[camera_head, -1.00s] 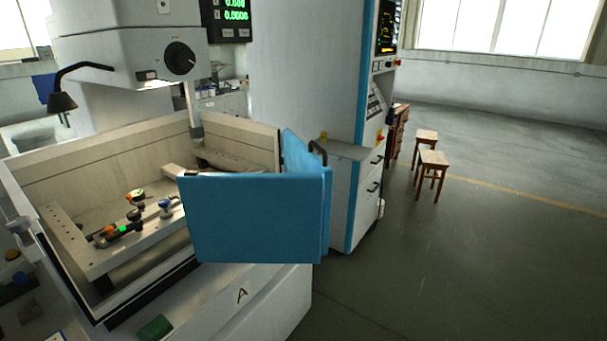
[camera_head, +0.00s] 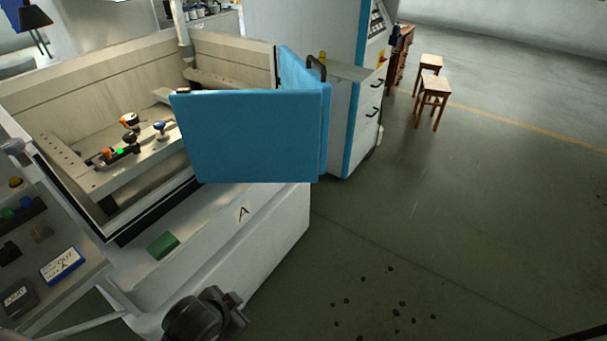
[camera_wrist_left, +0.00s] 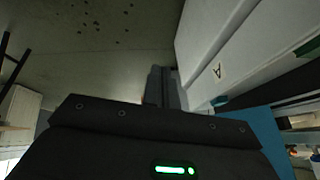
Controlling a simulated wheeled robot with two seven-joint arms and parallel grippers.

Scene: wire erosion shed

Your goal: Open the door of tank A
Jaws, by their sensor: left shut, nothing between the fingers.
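Tank A (camera_head: 75,205) is a pale machine tank marked with a letter A on its front. Its blue door (camera_head: 245,138) stands folded out at the right part of the tank, with a dark handle (camera_head: 316,68) at its far edge. The left part of the tank's front opening is uncovered and the inside shows. My left gripper (camera_head: 232,312) is low in front of the tank, apart from the door. In the left wrist view its dark fingers (camera_wrist_left: 163,88) are together and empty, and part of the blue door (camera_wrist_left: 262,128) shows at the right. My right gripper is not in view.
A green block (camera_head: 163,245) lies on the tank's front ledge. A side panel with buttons and signs (camera_head: 40,250) stands at the left. A blue-edged cabinet (camera_head: 352,110) is behind the door. Two wooden stools (camera_head: 433,92) stand farther off.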

